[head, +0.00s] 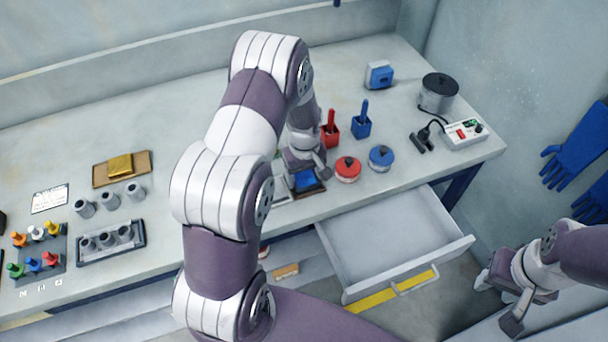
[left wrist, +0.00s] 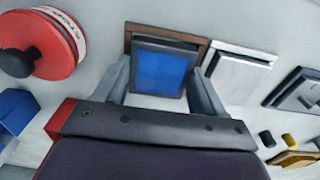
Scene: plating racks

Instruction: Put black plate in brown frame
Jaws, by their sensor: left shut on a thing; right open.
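My left gripper (head: 304,172) is over the table near its front edge, shut on the black plate. In the left wrist view the plate (left wrist: 158,70) is a dark-edged square with a blue face, held between the two fingers. The brown frame (left wrist: 168,32) shows around the plate's far edge and corners. The plate overlaps the frame; I cannot tell whether it is seated in it or just above it. In the head view the plate (head: 306,181) is partly hidden by my gripper. My right gripper (head: 513,292) is open and empty at the lower right, away from the table.
A white frame (left wrist: 213,58) with a grey plate stands beside the brown one. A red round pot (head: 347,170) and a blue one (head: 381,158) stand close to the right. An open drawer (head: 383,233) juts out below the table edge. Dark-handled gear lies farther off.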

